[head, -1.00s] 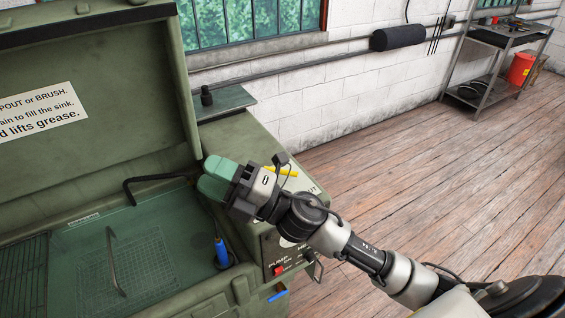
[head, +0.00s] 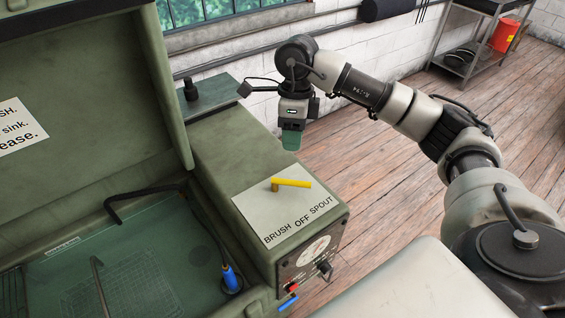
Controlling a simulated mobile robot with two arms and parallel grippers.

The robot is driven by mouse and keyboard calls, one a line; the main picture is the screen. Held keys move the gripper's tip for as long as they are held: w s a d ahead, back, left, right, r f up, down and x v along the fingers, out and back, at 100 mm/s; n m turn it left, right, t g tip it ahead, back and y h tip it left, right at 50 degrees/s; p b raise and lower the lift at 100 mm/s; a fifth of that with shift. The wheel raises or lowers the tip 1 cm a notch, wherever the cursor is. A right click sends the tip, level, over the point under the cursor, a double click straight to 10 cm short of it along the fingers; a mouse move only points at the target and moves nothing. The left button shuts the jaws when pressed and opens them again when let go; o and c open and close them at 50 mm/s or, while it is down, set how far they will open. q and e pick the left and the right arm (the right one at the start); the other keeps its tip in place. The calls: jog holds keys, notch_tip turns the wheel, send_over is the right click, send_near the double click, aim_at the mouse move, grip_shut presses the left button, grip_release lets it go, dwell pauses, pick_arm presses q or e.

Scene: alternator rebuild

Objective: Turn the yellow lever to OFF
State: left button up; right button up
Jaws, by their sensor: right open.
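The yellow lever (head: 293,183) sits on a pale label plate (head: 262,205) on top of the green housing beside the sink. Its handle points right in the picture, on the SPOUT side of the printed words BRUSH, OFF and SPOUT, not toward OFF. My right gripper (head: 291,141) points down, beyond the lever in the picture and apart from it. It is open and empty, its green fingertips seen edge-on so the gap hardly shows. My left gripper is out of view.
The green parts washer's raised lid (head: 95,90) stands at the left. Its sink (head: 130,270) holds a bent black spout (head: 140,192) and a blue-handled brush (head: 231,277). A dial (head: 313,250) and switches are on the housing front. Wooden floor (head: 390,165) is clear at right.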

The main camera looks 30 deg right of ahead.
aim_at(295, 182)
jog(key=s+f, duration=0.1)
jog(key=s+f+p, duration=0.1)
jog(key=f, duration=0.1)
jog(key=s+a+f+p, duration=0.1)
jog(key=f, duration=0.2)
jog(key=f+p, duration=0.1)
jog(key=f, duration=0.1)
jog(key=shift+w+a, duration=0.1)
jog(key=shift+w, duration=0.1)
jog(key=shift+s+a+f, duration=0.1)
jog(key=shift+a+f, duration=0.05)
jog(key=shift+f, duration=0.55)
jog(key=shift+s+f, duration=0.1)
jog(key=shift+f, duration=0.1)
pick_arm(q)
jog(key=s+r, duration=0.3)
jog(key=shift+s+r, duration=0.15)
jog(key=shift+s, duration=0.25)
pick_arm(e)
grip_shut()
